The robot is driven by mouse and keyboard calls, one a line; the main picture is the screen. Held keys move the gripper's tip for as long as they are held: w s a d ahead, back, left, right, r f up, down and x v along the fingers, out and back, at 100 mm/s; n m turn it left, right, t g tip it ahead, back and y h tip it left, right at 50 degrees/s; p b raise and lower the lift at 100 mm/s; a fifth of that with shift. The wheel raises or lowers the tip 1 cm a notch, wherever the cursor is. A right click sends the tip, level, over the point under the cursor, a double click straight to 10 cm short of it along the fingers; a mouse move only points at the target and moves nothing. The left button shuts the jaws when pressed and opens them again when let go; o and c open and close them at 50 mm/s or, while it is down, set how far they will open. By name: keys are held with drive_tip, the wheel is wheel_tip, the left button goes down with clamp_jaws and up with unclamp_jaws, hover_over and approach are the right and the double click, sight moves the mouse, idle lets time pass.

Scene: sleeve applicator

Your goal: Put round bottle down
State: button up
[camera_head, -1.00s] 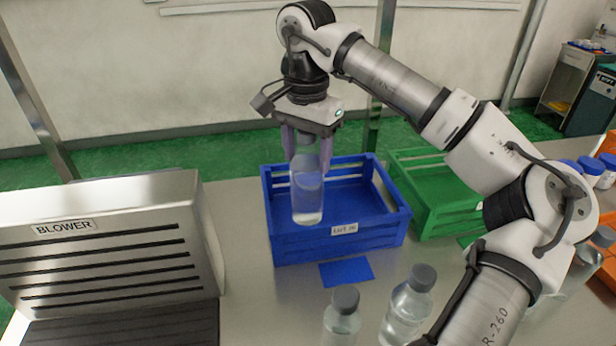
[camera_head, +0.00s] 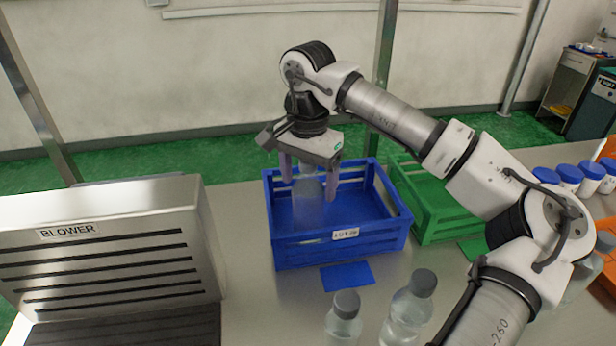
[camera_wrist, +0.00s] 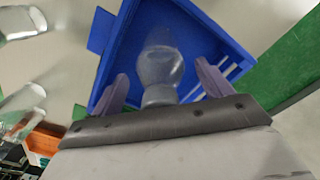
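The clear round bottle (camera_head: 308,207) is inside the blue crate (camera_head: 340,250), upright near its left side. In the wrist view the bottle (camera_wrist: 160,68) shows between my two fingers, with a gap on each side. My gripper (camera_head: 309,190) is open, its fingers pointing down around the bottle's upper part without visibly touching it. The wrist view shows the open fingers of my gripper (camera_wrist: 164,85) too. The bottle's top is partly hidden under my gripper, and its base lies behind the crate's front wall in the head view.
A green crate (camera_head: 440,225) stands right of the blue one. Two capped clear bottles, one left (camera_head: 344,322) and one right (camera_head: 410,308), stand in front. A metal blower (camera_head: 110,250) is at left. Several blue-lidded jars (camera_head: 570,177) stand at right. A blue card (camera_head: 347,276) lies before the crate.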

wheel_tip(320, 180, up, 12)
drive_tip(key=shift+r, duration=0.1)
idle(0.6)
